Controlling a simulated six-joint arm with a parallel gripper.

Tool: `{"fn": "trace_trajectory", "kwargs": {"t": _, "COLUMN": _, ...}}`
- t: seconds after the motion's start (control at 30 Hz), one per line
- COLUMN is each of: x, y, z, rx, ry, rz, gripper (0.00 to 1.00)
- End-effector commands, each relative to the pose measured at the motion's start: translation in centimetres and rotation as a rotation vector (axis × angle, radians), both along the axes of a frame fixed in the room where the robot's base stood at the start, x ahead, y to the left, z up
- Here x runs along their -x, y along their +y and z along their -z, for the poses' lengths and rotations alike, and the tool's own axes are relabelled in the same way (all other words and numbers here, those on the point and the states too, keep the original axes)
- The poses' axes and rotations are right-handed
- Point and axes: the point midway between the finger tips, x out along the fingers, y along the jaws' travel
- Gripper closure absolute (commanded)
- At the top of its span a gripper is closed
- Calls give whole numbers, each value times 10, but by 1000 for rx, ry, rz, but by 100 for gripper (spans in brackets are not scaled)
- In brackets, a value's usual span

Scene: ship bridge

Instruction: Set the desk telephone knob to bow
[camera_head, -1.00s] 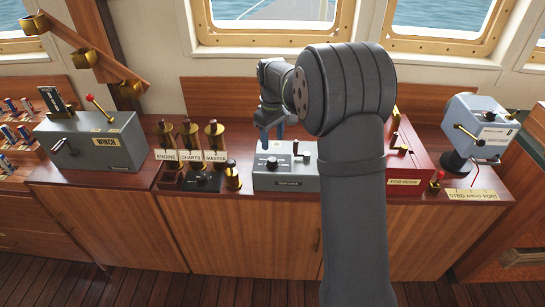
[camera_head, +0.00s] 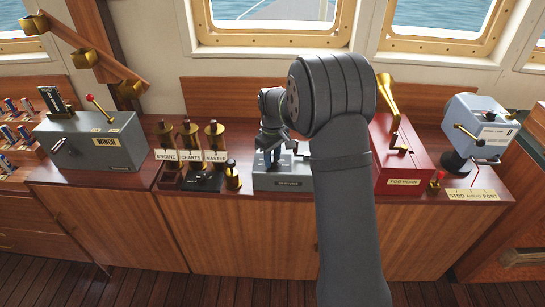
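A grey box (camera_head: 284,182) with a dark label on its front stands in the middle of the counter; I take it for the desk telephone. My gripper (camera_head: 270,160) points down at the top of this box, over the left part where its knob sits. The knob is hidden by the gripper, so its setting cannot be read. The fingers are small and partly covered by my wrist. I cannot tell whether they are touching the knob or shut on it.
Left of the box stand brass-topped posts labelled engine, charts and master (camera_head: 190,150) and a short brass post (camera_head: 233,176). A red box with a brass horn (camera_head: 404,165) stands right. The winch box (camera_head: 95,142) and searchlight control (camera_head: 480,130) are farther out.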

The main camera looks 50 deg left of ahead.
Motion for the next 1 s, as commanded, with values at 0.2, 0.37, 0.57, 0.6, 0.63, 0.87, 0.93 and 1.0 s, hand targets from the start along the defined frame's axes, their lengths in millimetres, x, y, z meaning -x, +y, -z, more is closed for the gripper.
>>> {"fn": "trace_trajectory", "kwargs": {"t": 0.2, "x": 0, "y": 0, "z": 0, "rx": 0, "ry": 0, "rz": 3, "gripper": 93}}
{"fn": "trace_trajectory", "kwargs": {"t": 0.37, "x": 0, "y": 0, "z": 0, "rx": 0, "ry": 0, "rz": 29, "gripper": 93}}
{"fn": "trace_trajectory", "kwargs": {"t": 0.57, "x": 0, "y": 0, "z": 0, "rx": 1, "ry": 0, "rz": 125, "gripper": 93}}
{"fn": "trace_trajectory", "kwargs": {"t": 0.6, "x": 0, "y": 0, "z": 0, "rx": 1, "ry": 0, "rz": 153, "gripper": 93}}
{"fn": "trace_trajectory", "kwargs": {"t": 0.63, "x": 0, "y": 0, "z": 0, "rx": 1, "ry": 0, "rz": 176, "gripper": 93}}
{"fn": "trace_trajectory", "kwargs": {"t": 0.87, "x": 0, "y": 0, "z": 0, "rx": 1, "ry": 0, "rz": 383, "gripper": 93}}
{"fn": "trace_trajectory", "kwargs": {"t": 0.93, "x": 0, "y": 0, "z": 0, "rx": 1, "ry": 0, "rz": 450, "gripper": 93}}
{"fn": "trace_trajectory", "kwargs": {"t": 1.0, "x": 0, "y": 0, "z": 0, "rx": 1, "ry": 1, "rz": 517, "gripper": 93}}
